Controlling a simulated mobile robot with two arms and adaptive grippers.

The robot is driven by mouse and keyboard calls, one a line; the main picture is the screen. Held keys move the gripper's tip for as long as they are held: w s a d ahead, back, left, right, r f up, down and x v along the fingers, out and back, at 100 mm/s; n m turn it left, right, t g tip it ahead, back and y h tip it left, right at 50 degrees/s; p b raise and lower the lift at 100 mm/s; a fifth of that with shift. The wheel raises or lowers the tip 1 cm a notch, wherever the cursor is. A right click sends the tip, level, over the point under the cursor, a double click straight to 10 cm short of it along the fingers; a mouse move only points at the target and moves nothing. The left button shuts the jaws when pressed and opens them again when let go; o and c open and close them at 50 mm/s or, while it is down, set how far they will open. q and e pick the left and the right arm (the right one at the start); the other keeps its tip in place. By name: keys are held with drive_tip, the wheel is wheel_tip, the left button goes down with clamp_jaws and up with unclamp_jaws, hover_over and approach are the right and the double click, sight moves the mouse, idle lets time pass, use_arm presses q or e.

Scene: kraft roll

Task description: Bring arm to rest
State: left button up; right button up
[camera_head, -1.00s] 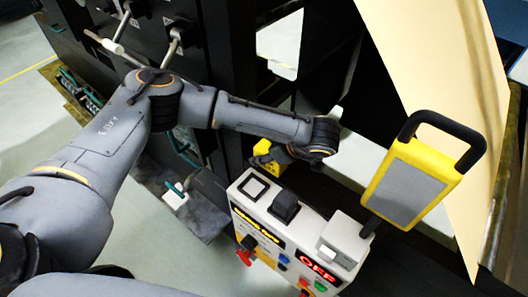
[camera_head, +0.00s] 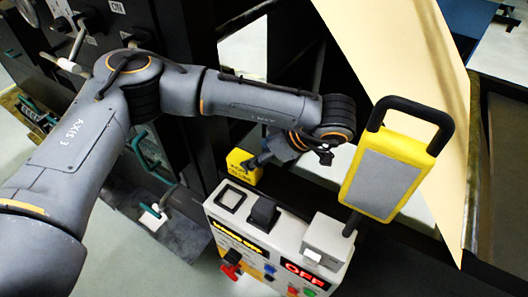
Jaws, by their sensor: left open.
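My left arm comes in from the left and reaches across to the middle of the camera_head view. Its wrist bends down above the control box. My left gripper (camera_head: 259,161) is small and dark against the dark machine, partly hidden by the wrist. It is open, and I see nothing between its fingers. It shows just right of a small yellow block (camera_head: 241,168); I cannot tell whether they touch. My right gripper is not in view.
A control box (camera_head: 230,215) with buttons, a red knob and a red OFF display stands below the wrist. A yellow-framed panel with a black handle (camera_head: 384,180) rises at its right. A tan kraft sheet (camera_head: 400,70) hangs behind. Machine levers (camera_head: 73,55) stand near my arm at upper left.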

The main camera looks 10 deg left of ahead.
use_arm(q)
drive_tip(key=shift+v, duration=1)
drive_tip(key=shift+r, duration=0.1)
